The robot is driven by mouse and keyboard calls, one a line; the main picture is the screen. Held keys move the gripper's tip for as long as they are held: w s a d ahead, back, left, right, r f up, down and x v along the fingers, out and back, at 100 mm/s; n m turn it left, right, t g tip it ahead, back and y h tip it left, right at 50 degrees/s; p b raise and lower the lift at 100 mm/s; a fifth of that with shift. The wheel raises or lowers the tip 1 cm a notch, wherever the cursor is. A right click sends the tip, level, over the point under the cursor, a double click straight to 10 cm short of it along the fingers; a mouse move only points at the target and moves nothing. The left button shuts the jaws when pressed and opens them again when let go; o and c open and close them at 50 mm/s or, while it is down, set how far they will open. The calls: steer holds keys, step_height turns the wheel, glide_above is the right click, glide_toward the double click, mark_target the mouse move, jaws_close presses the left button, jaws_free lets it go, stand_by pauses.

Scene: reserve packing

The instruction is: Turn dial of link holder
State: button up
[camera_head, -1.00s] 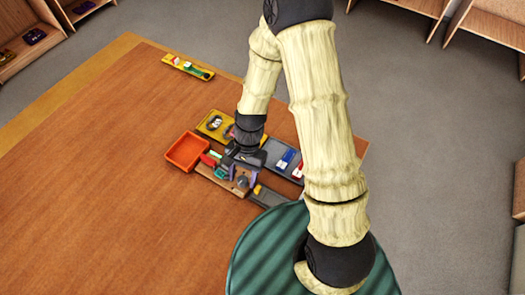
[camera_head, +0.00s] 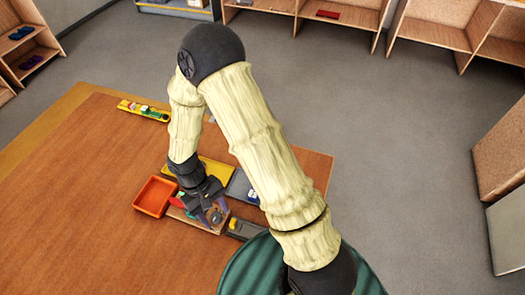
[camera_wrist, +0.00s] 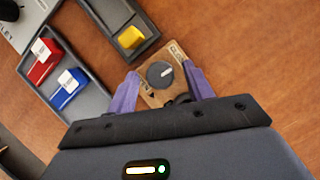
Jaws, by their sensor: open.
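The link holder (camera_wrist: 152,96) is a small wooden block on the table. On it is a round dark grey dial (camera_wrist: 160,74) with a white pointer mark.
An orange tray (camera_head: 154,212) stands left of the holder. A grey tray (camera_wrist: 95,100) holds a red and a blue piece. A narrow dark tray (camera_wrist: 118,48) holds a yellow piece. A yellow tray (camera_head: 210,172) lies behind my gripper. The table's left side (camera_head: 80,200) is clear.

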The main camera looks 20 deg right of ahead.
steer(key=n+h, duration=0.1)
steer(key=n, duration=0.3)
steer(key=shift+s+a+t, duration=0.1)
steer(key=shift+t, duration=0.3)
steer(key=n+t+h+p, duration=0.1)
steer(key=n, duration=0.3)
steer(key=p+v, duration=1.4)
steer(key=v, duration=0.4)
steer(key=s+d+r+m+t+y+b, duration=0.1)
steer(key=d+r+m+t+y+b, duration=0.1)
steer(key=d+m+b, duration=0.4)
steer(key=s+d+r+m+t+y+b, duration=0.1)
steer(key=d+m+b, duration=0.5)
steer(key=d, duration=0.9)
steer(key=shift+s+r+m+t+y+b, duration=0.35)
steer(key=shift+r+t, duration=0.3)
steer(key=shift+t, duration=0.25)
steer(key=shift+w+d, duration=0.1)
steer(key=shift+c, duration=1.3)
